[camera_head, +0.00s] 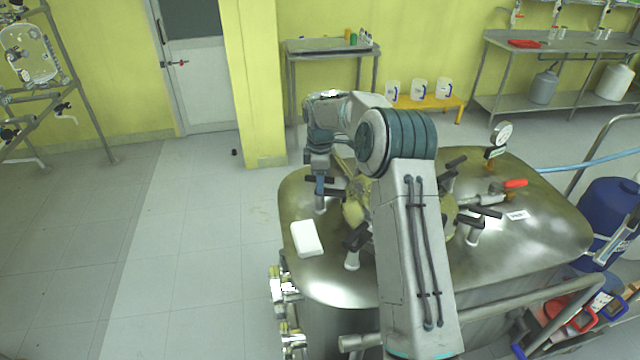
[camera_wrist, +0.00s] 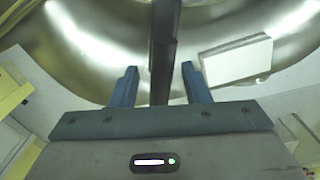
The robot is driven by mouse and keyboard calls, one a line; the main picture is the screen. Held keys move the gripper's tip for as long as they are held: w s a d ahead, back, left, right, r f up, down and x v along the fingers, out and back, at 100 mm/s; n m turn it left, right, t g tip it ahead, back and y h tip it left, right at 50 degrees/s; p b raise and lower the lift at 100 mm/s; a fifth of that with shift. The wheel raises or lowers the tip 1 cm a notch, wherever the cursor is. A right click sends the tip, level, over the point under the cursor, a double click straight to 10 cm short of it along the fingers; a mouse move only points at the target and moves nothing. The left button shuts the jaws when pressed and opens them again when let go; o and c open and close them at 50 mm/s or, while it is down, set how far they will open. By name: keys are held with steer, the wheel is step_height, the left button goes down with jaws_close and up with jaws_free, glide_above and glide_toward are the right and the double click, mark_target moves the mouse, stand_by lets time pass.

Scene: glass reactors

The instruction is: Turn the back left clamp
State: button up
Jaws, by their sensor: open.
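The back left clamp (camera_head: 320,207) stands on the rim of the round hatch on the steel reactor lid (camera_head: 530,220), with a light post and a black handle. My gripper (camera_head: 319,188) is directly over it, pointing down. In the wrist view, the dark handle (camera_wrist: 162,45) runs lengthwise between the two blue fingers of my gripper (camera_wrist: 158,75). The fingers are open, with a gap showing on either side of the handle. My arm hides much of the hatch in the head view.
Other black-handled clamps stand around the hatch, at the front left (camera_head: 353,248) and front right (camera_head: 472,228). A white block (camera_head: 306,238) lies on the lid near the left edge; it also shows in the wrist view (camera_wrist: 237,60). A pressure gauge (camera_head: 501,134) rises at the back right.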

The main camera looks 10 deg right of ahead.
step_height(320, 180, up, 12)
steer(key=shift+r+b, duration=0.15)
steer(key=shift+b, duration=0.15)
steer(key=shift+s, duration=0.1)
steer(key=s+r+m+t, duration=0.1)
steer(key=s+r+m, duration=0.25)
steer(key=s, duration=0.65)
steer(key=s+r+m+t, duration=0.1)
steer(key=s+r+m, duration=0.25)
steer(key=s, duration=0.55)
steer(key=s+f+m, duration=0.2)
steer(key=s+m, duration=0.1)
steer(key=s, duration=0.4)
steer(key=s+d+f+m, duration=0.1)
steer(key=s+f+m, duration=0.1)
steer(key=s, duration=0.5)
steer(key=s+d+f+m+t, duration=0.1)
steer(key=s+f+m, duration=0.2)
steer(key=s, duration=0.4)
steer(key=shift+d+m, duration=0.25)
steer(key=shift+m, duration=0.35)
